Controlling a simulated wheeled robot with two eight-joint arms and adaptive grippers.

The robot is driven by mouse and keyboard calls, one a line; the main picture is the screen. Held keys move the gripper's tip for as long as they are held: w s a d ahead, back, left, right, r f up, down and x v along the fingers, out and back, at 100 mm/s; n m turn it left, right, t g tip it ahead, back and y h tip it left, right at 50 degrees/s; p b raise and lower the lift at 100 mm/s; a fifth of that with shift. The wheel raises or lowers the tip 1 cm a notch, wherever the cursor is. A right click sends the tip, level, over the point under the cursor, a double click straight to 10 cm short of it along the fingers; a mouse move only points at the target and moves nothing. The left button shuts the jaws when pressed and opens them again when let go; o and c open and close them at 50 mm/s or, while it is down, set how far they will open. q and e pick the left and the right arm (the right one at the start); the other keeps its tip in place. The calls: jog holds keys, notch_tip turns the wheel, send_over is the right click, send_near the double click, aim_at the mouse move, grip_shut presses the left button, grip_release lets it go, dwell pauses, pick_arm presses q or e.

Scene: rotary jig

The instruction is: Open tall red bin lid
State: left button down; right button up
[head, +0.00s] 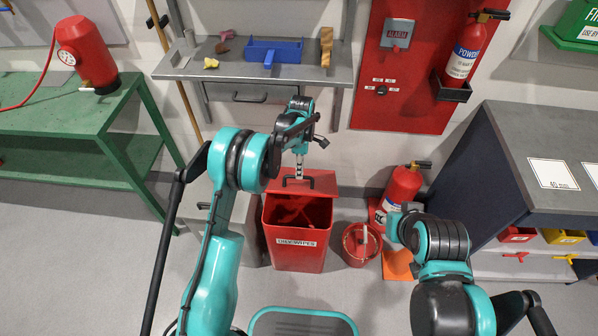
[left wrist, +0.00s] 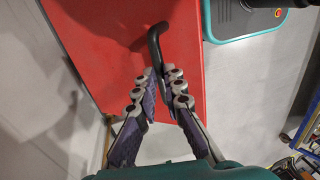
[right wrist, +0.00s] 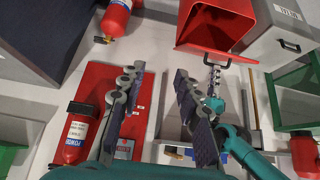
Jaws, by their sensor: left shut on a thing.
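The tall red bin (head: 297,255) with a white label stands on the floor in the head view's middle. Its lid (head: 322,183) is raised at the back, and the dark inside shows below it. My left gripper (head: 299,176) is shut on the lid's black handle (head: 286,181). In the left wrist view, the fingers (left wrist: 163,75) close around one end of the handle (left wrist: 155,47) over the red lid (left wrist: 110,40). My right gripper (right wrist: 157,75) is open and empty in its wrist view, apart from the bin (right wrist: 232,15).
A small red bucket (head: 360,244) and a red extinguisher (head: 403,188) stand right of the bin. A grey shelf (head: 225,68) is behind it. A green bench (head: 70,110) is at left, a grey cabinet (head: 500,170) at right. Clear floor lies in front.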

jog(key=shift+w+a, duration=0.15)
grip_shut()
jog(key=w+a+f+n, duration=0.3)
jog(key=w+a+n, duration=0.85)
jog(key=n, duration=0.55)
jog(key=a+f+n+y, duration=0.1)
jog(key=a+f+n, duration=0.4)
jog(key=a+n, duration=0.35)
jog(key=a+f+n, duration=0.5)
jog(key=a+n, duration=0.2)
jog(key=a, duration=0.2)
jog(key=n+h, duration=0.1)
jog(key=n, duration=0.3)
send_near(287, 189)
jog(key=shift+m, duration=0.25)
jog(key=w+f, duration=0.4)
jog(key=w, duration=0.1)
jog(key=shift+w+f, duration=0.15)
jog(key=shift+w, duration=0.15)
